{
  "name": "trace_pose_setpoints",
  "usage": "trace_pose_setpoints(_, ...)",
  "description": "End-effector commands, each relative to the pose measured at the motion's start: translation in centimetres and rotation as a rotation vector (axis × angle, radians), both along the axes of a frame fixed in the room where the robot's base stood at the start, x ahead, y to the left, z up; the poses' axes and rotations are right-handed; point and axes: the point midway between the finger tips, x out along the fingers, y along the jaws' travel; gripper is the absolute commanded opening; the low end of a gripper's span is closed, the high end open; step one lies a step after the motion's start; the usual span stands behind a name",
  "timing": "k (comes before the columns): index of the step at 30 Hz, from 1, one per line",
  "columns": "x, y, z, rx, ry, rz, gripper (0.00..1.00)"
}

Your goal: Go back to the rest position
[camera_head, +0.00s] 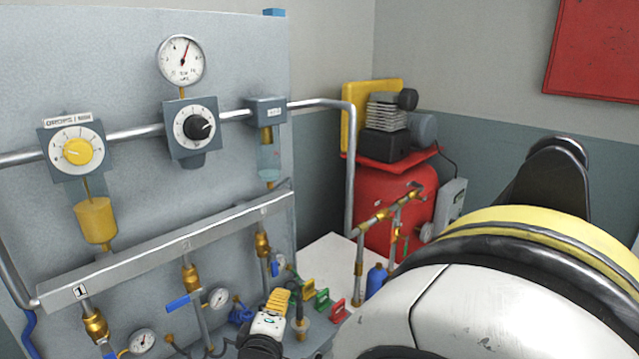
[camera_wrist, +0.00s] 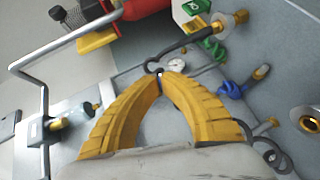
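My gripper (camera_head: 279,297) is low in the middle of the head view, with its yellow ribbed fingers in front of the panel's lower pipework. In the wrist view my gripper (camera_wrist: 160,77) has its two curved yellow fingers meeting at the tips, with an empty gap between them lower down. It looks shut and nothing shows held in it. A dark hose loop (camera_wrist: 153,66) appears just past the tips; I cannot tell whether it touches them.
The upright panel (camera_head: 110,220) carries dials, pipes and a blue-handled valve (camera_head: 184,301). Right of my gripper are a green clip (camera_head: 322,299), a red clip (camera_head: 338,311) and a blue bottle (camera_head: 376,281). A red compressor tank (camera_head: 385,200) stands behind.

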Motion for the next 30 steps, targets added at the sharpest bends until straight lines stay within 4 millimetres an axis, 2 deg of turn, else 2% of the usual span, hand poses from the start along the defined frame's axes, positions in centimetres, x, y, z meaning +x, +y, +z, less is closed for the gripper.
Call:
trace_pose_setpoints(1,0.6,-3.6,0.8,0.049,0.053,-0.061,0.0)
trace_pose_setpoints(4,0.5,-9.7,1.6,0.168,0.164,-0.174,0.0)
trace_pose_setpoints(7,-0.9,-15.4,2.2,0.297,0.264,-0.283,0.0)
trace_pose_setpoints(12,-5.5,-23.1,2.7,0.544,0.403,-0.456,0.0)
trace_pose_setpoints(15,-9.0,-26.3,2.7,0.703,0.468,-0.549,0.0)
trace_pose_setpoints(18,-12.6,-28.3,2.6,0.86,0.516,-0.627,0.0)
trace_pose_setpoints(22,-16.2,-29.4,2.5,1.032,0.553,-0.697,0.0)
trace_pose_setpoints(26,-18.2,-29.6,2.4,1.138,0.569,-0.732,0.0)
trace_pose_setpoints(30,-18.8,-29.5,2.4,1.175,0.574,-0.741,0.0)
